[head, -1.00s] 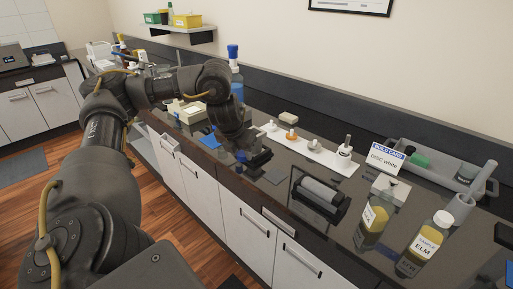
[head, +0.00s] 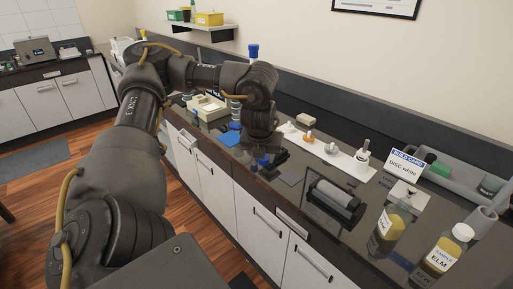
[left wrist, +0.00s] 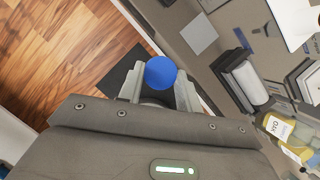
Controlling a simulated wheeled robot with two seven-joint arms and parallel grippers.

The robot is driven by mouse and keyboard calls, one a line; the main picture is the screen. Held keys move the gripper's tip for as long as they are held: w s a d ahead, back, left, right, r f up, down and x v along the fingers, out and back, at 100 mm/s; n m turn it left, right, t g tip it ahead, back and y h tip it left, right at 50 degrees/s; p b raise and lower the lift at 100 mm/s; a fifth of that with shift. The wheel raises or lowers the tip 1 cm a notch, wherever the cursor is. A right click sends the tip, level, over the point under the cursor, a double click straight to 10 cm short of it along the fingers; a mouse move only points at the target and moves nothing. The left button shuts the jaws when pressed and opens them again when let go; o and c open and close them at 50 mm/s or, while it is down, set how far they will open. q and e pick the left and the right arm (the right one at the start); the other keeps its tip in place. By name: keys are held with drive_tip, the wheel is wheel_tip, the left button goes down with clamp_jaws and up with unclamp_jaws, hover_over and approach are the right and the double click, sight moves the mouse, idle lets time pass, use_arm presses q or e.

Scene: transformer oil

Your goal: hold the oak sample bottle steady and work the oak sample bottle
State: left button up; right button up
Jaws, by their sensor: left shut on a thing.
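The oak sample bottle (head: 391,230) stands on the dark counter at the right, with yellow liquid and a white label. It also shows in the left wrist view (left wrist: 288,131), its label upside down. My left gripper (head: 266,161) is over the counter's front edge, left of the bottle and well apart from it. It is shut on a small blue-topped object (left wrist: 161,72), seen between the fingers in the left wrist view. The lower part of that object is hidden. My right gripper is not in view.
An elm sample bottle (head: 443,251) with a white cap stands right of the oak one. A grey roller device (head: 334,196) lies between my left gripper and the bottles. Behind are a white strip with small items (head: 340,156), a build card (head: 406,165) and a grey tray (head: 455,183).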

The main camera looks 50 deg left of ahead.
use_arm(q)
drive_tip(key=s+d+n+g+h, duration=0.1)
drive_tip(key=d+n+g, duration=0.3)
drive_tip(key=d+n, duration=0.8)
drive_tip(key=s+d+n+g+h, duration=0.1)
drive_tip(key=d+n+g, duration=0.3)
drive_tip(key=d+n, duration=0.9)
drive_tip(key=shift+s+r+n+h, duration=0.4)
drive_tip(key=shift+s+n, duration=0.4)
drive_tip(key=shift+n, duration=1)
drive_tip(key=shift+a, duration=0.1)
